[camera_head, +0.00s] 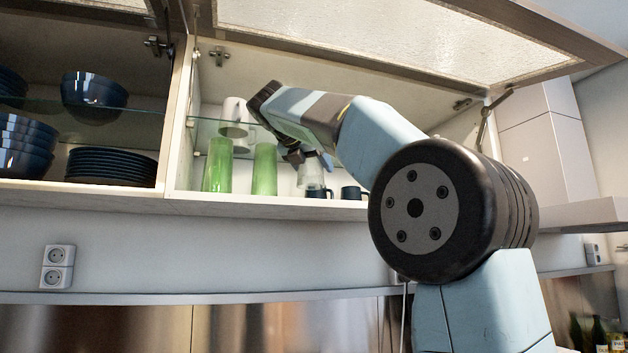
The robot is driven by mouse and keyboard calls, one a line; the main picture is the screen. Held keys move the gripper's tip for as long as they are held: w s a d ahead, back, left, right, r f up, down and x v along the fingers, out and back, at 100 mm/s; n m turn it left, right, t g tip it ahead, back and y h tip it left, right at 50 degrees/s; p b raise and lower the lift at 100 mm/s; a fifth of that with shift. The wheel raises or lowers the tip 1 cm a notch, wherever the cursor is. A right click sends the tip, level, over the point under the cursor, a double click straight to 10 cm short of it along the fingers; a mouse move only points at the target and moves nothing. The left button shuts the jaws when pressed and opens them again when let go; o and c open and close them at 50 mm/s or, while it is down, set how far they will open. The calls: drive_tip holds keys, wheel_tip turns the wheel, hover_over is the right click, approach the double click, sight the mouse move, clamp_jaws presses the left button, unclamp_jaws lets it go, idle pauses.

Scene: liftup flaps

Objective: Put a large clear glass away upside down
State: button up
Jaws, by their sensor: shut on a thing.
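My gripper (308,158) is inside the open right cabinet, partly hidden behind my own arm. It is shut on a clear glass (311,176) that shows below the fingers, low over the bottom shelf (240,204). The glass is small and faint here; I cannot tell which way up it is or whether it touches the shelf. Two tall green glasses (217,166) (264,170) stand to the left of it on the bottom shelf.
Dark mugs (352,193) stand near the clear glass. A white mug (234,109) is on the glass shelf above. The raised flap door (400,40) hangs over my arm. The left cabinet holds dark bowls (94,90) and stacked plates (110,167).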

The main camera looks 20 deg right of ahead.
sight(314, 179)
drive_tip(key=shift+w+d, duration=0.15)
drive_tip(key=shift+f, duration=1.7)
drive_tip(key=shift+f, duration=0.1)
drive_tip(key=o, duration=1.2)
drive_tip(key=v, duration=1.2)
